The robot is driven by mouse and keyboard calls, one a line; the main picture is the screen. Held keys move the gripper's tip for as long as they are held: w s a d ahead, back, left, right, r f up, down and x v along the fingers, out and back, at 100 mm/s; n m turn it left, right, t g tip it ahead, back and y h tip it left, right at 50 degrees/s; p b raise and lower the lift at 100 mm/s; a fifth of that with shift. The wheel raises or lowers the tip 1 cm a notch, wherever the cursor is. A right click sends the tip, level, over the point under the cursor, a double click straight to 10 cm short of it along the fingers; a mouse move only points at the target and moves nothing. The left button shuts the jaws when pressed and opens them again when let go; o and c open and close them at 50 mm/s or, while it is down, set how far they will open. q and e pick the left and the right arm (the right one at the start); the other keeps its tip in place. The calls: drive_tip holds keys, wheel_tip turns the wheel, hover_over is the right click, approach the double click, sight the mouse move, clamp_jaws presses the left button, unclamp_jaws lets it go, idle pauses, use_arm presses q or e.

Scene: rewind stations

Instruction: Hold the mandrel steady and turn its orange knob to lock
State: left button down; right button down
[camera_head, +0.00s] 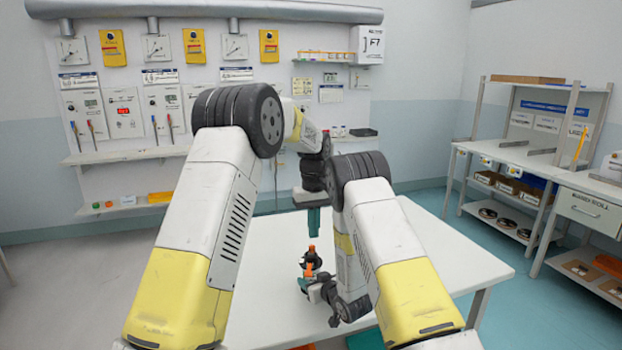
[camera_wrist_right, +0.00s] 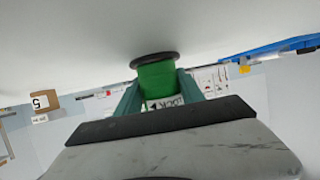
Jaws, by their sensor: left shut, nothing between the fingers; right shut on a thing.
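The mandrel (camera_head: 311,262) stands on the white table, showing orange and black parts in the head view. In the right wrist view, its green body (camera_wrist_right: 157,76) has a black disc at one end and a white label with dark lettering. My right gripper (camera_head: 304,284) is shut on the mandrel; its teal fingers lie on either side of the green body in the wrist view (camera_wrist_right: 160,88). My left gripper (camera_head: 314,232) is shut and empty, pointing down above the mandrel with a gap between them. The knob is too small to read its turn position, and the wrist view does not show it.
The white table (camera_head: 430,250) is clear to the right of the arms. A wall panel with shelves (camera_head: 130,155) and tools stands behind. A workbench (camera_head: 540,165) with boxes and reels stands at the right. My arms hide part of the table.

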idle(0.3)
drive_tip(key=c, duration=0.6)
unclamp_jaws()
drive_tip(key=shift+c, duration=0.2)
